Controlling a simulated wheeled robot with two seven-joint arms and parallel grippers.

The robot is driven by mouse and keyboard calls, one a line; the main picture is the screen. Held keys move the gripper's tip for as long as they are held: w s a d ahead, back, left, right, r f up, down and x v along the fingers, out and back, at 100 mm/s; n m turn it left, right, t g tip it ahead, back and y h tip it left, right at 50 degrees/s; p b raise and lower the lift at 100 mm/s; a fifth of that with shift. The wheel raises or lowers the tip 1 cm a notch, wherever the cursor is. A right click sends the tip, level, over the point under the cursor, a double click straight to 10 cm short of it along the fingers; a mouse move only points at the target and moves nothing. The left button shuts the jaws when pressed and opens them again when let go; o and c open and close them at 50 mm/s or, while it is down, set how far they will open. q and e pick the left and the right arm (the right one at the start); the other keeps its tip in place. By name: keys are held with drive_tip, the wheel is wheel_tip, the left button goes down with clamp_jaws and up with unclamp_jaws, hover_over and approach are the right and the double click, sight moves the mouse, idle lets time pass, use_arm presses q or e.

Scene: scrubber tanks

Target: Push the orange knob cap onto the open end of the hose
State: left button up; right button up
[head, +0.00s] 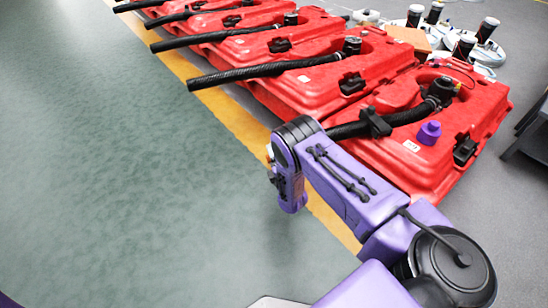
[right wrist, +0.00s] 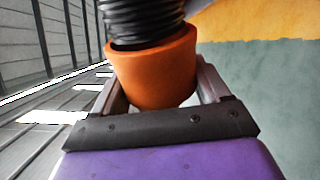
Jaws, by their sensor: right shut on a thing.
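My right gripper (right wrist: 154,85) is shut on the orange knob cap (right wrist: 152,76), with one finger on each side of it. The cap's open rim faces the black ribbed hose (right wrist: 143,18). The hose end sits within the rim; how deep it goes is hidden. In the head view, the hose (head: 408,115) runs left from the nearest red tank (head: 393,160) and passes behind my right wrist. That wrist hides the cap and the hose end there. My left gripper is not in view.
A black clip (head: 374,122) sits around the hose. A purple cap (head: 429,132) stands on the nearest tank. More red tanks (head: 315,85) with black hoses line up behind. The green floor (head: 120,170) at left is clear. A dark cart (head: 530,135) stands at right.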

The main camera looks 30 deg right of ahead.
drive_tip(key=shift+d, duration=0.2)
drive_tip(key=shift+s+d+r+p, duration=0.2)
drive_tip(key=shift+d, duration=0.45)
drive_tip(key=shift+s+d+r+p, duration=0.15)
drive_tip(key=shift+s+d+r, duration=0.05)
drive_tip(key=shift+d, duration=0.4)
drive_tip(key=o, duration=1)
drive_tip(key=shift+o, duration=0.2)
drive_tip(key=shift+s+a+p, duration=0.15)
drive_tip(key=shift+s+p, duration=0.15)
drive_tip(key=p+v, duration=0.3)
drive_tip(key=v, duration=0.4)
drive_tip(key=shift+s+p, duration=0.35)
drive_tip(key=shift+s, duration=0.05)
